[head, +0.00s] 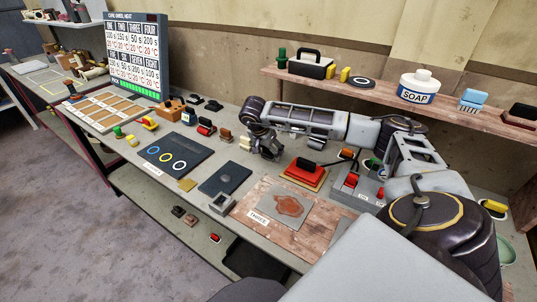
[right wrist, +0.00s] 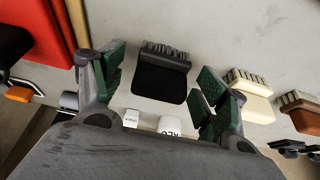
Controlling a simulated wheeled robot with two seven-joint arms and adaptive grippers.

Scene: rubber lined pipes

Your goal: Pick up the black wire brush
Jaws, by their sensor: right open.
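The black wire brush (right wrist: 160,82) shows in the right wrist view, a flat black block with a row of dark bristles along its far edge. It lies on the bench between the spread fingers of my right gripper (right wrist: 161,88). The green finger pads stand apart on either side of it, and I see clear gaps at both sides. In the head view my right gripper (head: 265,143) is low over the bench's back part, open. I cannot make out the black brush there; the gripper seems to cover it. My left gripper is not in view.
Beside the brush is a cream brush (right wrist: 252,95), with another brush (right wrist: 305,113) farther right.

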